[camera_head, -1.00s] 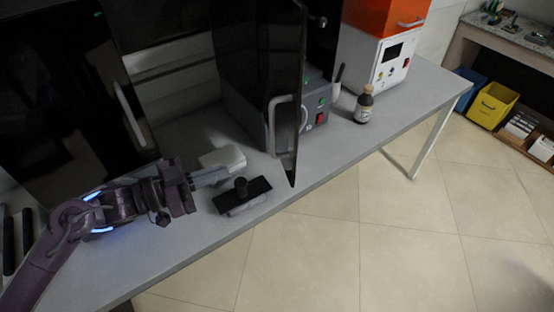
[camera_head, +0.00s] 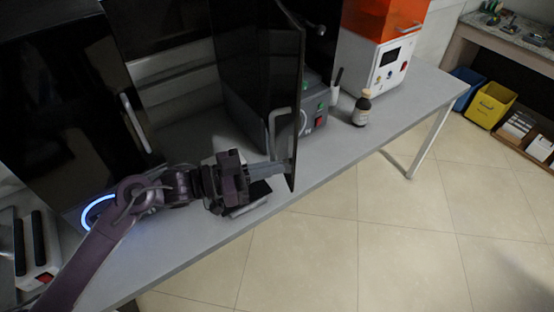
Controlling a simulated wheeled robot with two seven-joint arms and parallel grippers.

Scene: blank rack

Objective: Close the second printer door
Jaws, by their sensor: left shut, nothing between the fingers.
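The second printer (camera_head: 316,112) is a dark cabinet with a grey base, a green and a red button, in the middle of the table. Its black door (camera_head: 289,62) stands open, swung out toward the table's front edge, with a grey handle (camera_head: 271,132). My left gripper (camera_head: 284,169) is shut and empty, with its tips at the lower part of the door, near its bottom edge. I cannot tell whether they touch it. My right gripper is not in view.
A brown bottle (camera_head: 361,108) stands right of the printer, near an orange and white machine (camera_head: 384,66). Another dark printer (camera_head: 62,105) is at left.

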